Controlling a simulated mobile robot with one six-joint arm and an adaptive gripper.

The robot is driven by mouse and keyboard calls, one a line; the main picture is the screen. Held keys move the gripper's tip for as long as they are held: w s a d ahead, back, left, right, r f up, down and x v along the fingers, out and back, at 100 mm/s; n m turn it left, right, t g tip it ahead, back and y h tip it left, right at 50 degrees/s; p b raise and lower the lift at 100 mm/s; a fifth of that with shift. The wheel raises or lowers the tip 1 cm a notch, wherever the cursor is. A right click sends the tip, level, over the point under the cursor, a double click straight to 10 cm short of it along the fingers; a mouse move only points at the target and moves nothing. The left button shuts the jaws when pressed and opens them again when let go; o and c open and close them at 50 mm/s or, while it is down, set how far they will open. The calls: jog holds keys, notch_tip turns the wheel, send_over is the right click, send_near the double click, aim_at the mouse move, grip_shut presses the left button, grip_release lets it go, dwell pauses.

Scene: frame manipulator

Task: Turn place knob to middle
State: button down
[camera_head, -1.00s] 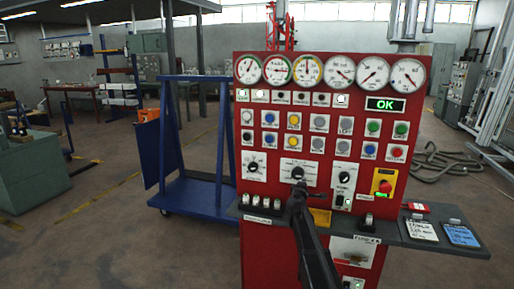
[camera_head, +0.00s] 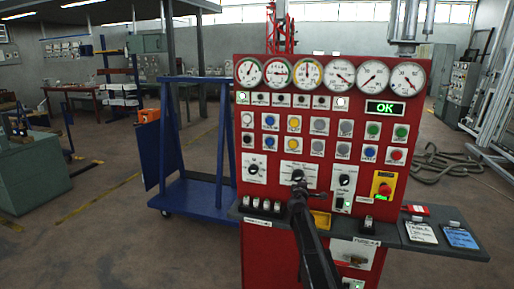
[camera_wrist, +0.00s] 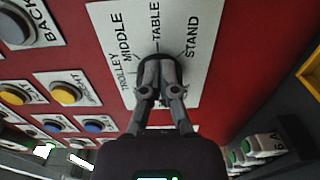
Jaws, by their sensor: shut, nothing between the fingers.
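The place knob (camera_head: 297,175) is black and sits on a white plate (camera_head: 313,170) in the middle of the red panel. In the wrist view, the plate (camera_wrist: 112,35) carries the labels TROLLEY, MIDDLE, TABLE and STAND. The knob (camera_wrist: 147,58) is mostly hidden there behind my fingertips, so I cannot tell where it points. My gripper (camera_wrist: 159,72) is shut, with its tips right in front of the knob. In the head view, my gripper (camera_head: 299,188) reaches up to the knob from below. I cannot tell whether it touches the knob.
The red panel (camera_head: 243,200) has gauges, a green OK display (camera_head: 385,108) and several buttons. Another knob (camera_head: 254,169) is left of the plate and one (camera_head: 344,180) right of it. A red emergency button (camera_head: 385,188) is farther right. A grey ledge (camera_head: 400,243) juts out below.

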jog(key=shift+a+r+p, duration=0.1)
jog(key=shift+r+p, duration=0.7)
jog(key=shift+r, duration=0.05)
dwell(0.4)
jog(key=shift+s+d+r, duration=0.1)
jog(key=shift+d+r, duration=0.1)
jog(key=shift+d, duration=0.15)
jog(key=shift+s, duration=0.1)
dwell(0.5)
jog(key=v, duration=0.6)
dwell(0.4)
jog(key=shift+f, duration=0.2)
jog(key=shift+s+f+b, duration=0.3)
jog(key=shift+f+b, duration=0.65)
jog(key=shift+f, duration=0.05)
jog(key=shift+w, duration=0.1)
